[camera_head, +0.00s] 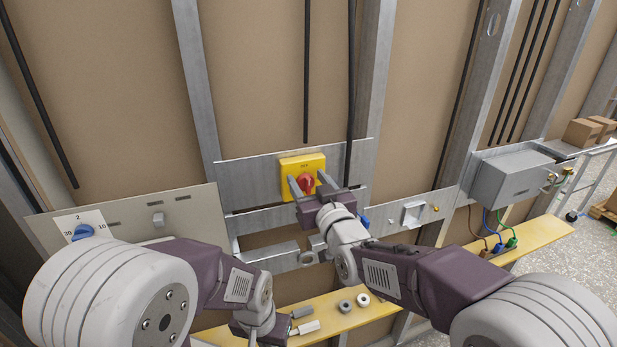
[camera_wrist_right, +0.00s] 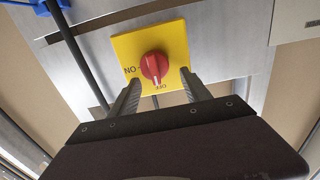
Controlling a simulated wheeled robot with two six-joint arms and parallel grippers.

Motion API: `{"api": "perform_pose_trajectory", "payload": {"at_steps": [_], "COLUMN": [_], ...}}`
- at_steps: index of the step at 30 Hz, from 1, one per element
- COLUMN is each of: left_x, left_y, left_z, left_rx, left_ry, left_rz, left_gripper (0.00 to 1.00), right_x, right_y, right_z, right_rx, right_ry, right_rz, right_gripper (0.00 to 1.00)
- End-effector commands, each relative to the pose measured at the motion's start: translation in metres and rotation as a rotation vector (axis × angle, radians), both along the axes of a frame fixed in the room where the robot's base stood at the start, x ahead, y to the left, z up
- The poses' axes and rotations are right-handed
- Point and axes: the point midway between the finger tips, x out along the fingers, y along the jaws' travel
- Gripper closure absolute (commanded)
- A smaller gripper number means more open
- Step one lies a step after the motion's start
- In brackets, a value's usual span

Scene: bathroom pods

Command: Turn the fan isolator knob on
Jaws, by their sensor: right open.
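The fan isolator is a yellow square plate (camera_head: 289,163) with a red knob (camera_head: 306,183) on a grey metal panel. In the right wrist view the red knob (camera_wrist_right: 154,67) has its white mark toward the OFF label, at the lower edge of the yellow plate (camera_wrist_right: 176,40); ON is at the left. My right gripper (camera_head: 307,182) is open, its fingers pointing at the plate, one on each side of the knob. In the right wrist view its fingertips (camera_wrist_right: 160,76) are apart; I cannot tell whether they touch the knob. My left gripper (camera_head: 306,320) is low, fingers apart, away from the isolator.
A blue dial (camera_head: 83,231) is on the left panel beside a small grey switch (camera_head: 158,219). A yellow shelf (camera_head: 345,322) runs below with two small rings. A grey box (camera_head: 510,179) with coloured wires is at right. Black cables hang above the isolator.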

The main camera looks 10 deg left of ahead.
Motion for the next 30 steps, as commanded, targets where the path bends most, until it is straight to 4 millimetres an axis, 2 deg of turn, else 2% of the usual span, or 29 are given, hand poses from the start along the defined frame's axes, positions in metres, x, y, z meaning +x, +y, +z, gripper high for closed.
{"api": "perform_pose_trajectory", "payload": {"at_steps": [4,10,20,26,30], "left_x": [0.0,0.0,0.0,0.0,0.0], "left_y": [0.0,0.0,0.0,0.0,0.0], "left_z": [-0.001,-0.001,-0.003,-0.017,-0.033], "left_rx": [0.0,0.0,0.0,0.0,0.0], "left_ry": [0.0,0.0,0.0,0.0,0.0], "left_rz": [0.0,0.0,0.0,0.0,0.0], "left_gripper": [1.0,1.0,1.0,1.0,1.0], "right_x": [0.0,0.0,0.0,0.0,0.001], "right_y": [0.0,-0.001,-0.001,-0.002,-0.003], "right_z": [-0.001,-0.001,-0.003,-0.007,-0.009], "right_rx": [0.0,-0.001,0.006,0.063,0.144], "right_ry": [0.0,0.001,0.009,0.049,0.102], "right_rz": [0.0,-0.001,0.0,0.0,-0.001], "right_gripper": [0.44,1.0,1.0,1.0,1.0]}}
